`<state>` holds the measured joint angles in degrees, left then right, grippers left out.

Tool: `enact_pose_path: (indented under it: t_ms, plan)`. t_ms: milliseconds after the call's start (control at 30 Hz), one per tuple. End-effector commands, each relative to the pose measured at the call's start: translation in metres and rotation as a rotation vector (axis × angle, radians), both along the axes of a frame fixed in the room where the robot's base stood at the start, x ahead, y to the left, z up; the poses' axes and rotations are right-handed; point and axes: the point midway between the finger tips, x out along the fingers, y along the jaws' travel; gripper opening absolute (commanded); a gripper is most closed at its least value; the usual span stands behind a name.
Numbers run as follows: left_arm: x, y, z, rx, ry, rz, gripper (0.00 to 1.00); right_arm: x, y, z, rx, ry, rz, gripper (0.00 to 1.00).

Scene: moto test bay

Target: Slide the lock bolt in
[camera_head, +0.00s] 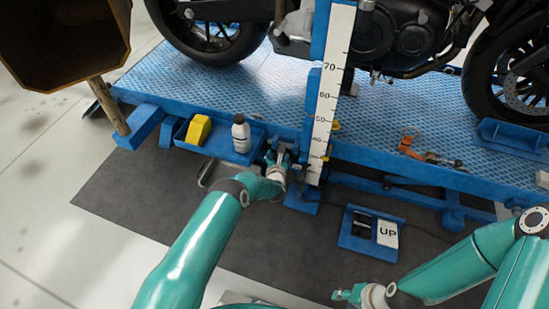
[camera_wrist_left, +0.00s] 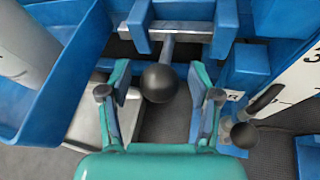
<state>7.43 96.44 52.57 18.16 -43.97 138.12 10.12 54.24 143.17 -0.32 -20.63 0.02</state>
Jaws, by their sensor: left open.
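The lock bolt is a grey metal rod (camera_wrist_left: 168,50) with a black ball knob (camera_wrist_left: 160,84), and it passes between blue brackets (camera_wrist_left: 222,25) on the lift's side. A grey cross pin lies across the rod at the brackets. My left gripper (camera_head: 280,157) is at the lift's front edge, left of the height scale. In the left wrist view its two fingers (camera_wrist_left: 159,92) are open, one on each side of the knob, with gaps visible. In the head view the gripper hides the bolt. My right gripper (camera_head: 345,294) is low at the bottom, away from the lift; its fingers are too small to judge.
A blue tray (camera_head: 217,151) with a yellow block (camera_head: 198,129) and a white bottle (camera_head: 240,134) is left of my left gripper. The scale post (camera_head: 328,95) and a second black knob (camera_wrist_left: 243,135) are close on its right. An UP pedal (camera_head: 387,233) stands on the floor.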

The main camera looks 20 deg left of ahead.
Motion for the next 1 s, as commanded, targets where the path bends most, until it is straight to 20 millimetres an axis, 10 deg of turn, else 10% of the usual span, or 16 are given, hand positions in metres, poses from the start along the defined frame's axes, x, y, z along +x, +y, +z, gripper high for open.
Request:
enact_pose_path:
  t_ms: [233, 600, 1000]
  plan:
    - [0.0, 0.0, 0.0, 0.0, 0.0, 0.0, 0.61, 0.0, 0.0, 0.0, 0.0, 0.0, 0.0, 0.4]
    - [0.0, 0.0, 0.0, 0.0, 0.0, 0.0, 0.0, 0.0, 0.0, 0.0, 0.0, 0.0, 0.0, 0.4]
    - [-0.001, -0.03, -0.004, -0.002, -0.001, -0.007, 0.0, 0.0, 0.0, -0.014, 0.0, 0.0, 0.0, 0.4]
